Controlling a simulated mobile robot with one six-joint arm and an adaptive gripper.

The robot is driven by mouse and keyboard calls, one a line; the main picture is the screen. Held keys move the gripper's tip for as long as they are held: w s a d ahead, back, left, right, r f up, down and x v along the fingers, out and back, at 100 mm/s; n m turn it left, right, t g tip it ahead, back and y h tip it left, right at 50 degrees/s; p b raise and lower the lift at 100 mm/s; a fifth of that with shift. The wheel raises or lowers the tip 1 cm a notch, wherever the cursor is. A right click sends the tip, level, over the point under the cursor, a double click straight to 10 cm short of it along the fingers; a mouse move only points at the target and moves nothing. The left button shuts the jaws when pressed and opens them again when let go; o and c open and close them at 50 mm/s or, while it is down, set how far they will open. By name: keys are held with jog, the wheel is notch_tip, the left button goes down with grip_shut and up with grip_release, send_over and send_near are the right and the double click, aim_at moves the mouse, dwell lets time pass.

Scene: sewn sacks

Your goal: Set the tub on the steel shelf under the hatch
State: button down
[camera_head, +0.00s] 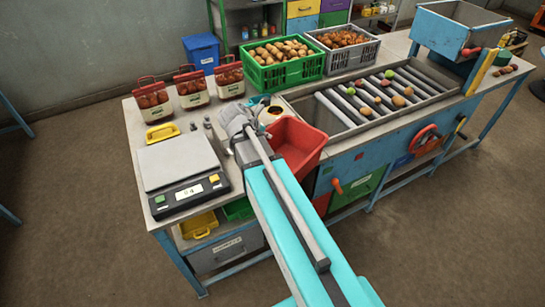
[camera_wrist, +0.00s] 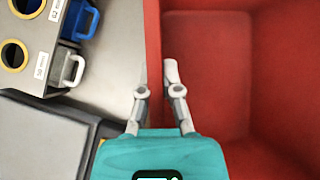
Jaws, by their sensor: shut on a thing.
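The tub (camera_head: 293,143) is red and stands out at the near edge of the bench, just left of the roller table, in the head view. In the wrist view the tub (camera_wrist: 215,70) fills the right side, and the part of its inside that shows is bare. My gripper (camera_wrist: 155,85) is shut on the tub's left wall, one finger on each side of it. In the head view my arm hides the fingers. I cannot tell whether the tub rests on the bench or hangs above it. I cannot pick out the steel shelf or the hatch for certain.
A scale (camera_head: 182,170) stands left of my arm, with a yellow scoop (camera_head: 162,132) behind it. Sacks of onions (camera_head: 191,87), a green crate (camera_head: 283,66) and a grey crate (camera_head: 342,48) line the back. The roller table (camera_head: 365,100) lies right. Handled containers (camera_wrist: 62,70) sit left of the tub.

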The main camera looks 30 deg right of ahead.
jog(key=w+d+f+b, duration=0.1)
jog(key=w+f+b, duration=0.8)
jog(key=w, duration=0.4)
jog(key=shift+d, duration=0.4)
jog(key=shift+w+f+b, duration=0.2)
jog(key=shift+f+b, duration=0.8)
jog(key=shift+f, duration=0.05)
jog(key=shift+w+f+b, duration=0.2)
jog(key=shift+f+b, duration=0.8)
jog(key=shift+f, duration=0.15)
jog(key=c, duration=0.8)
grip_release()
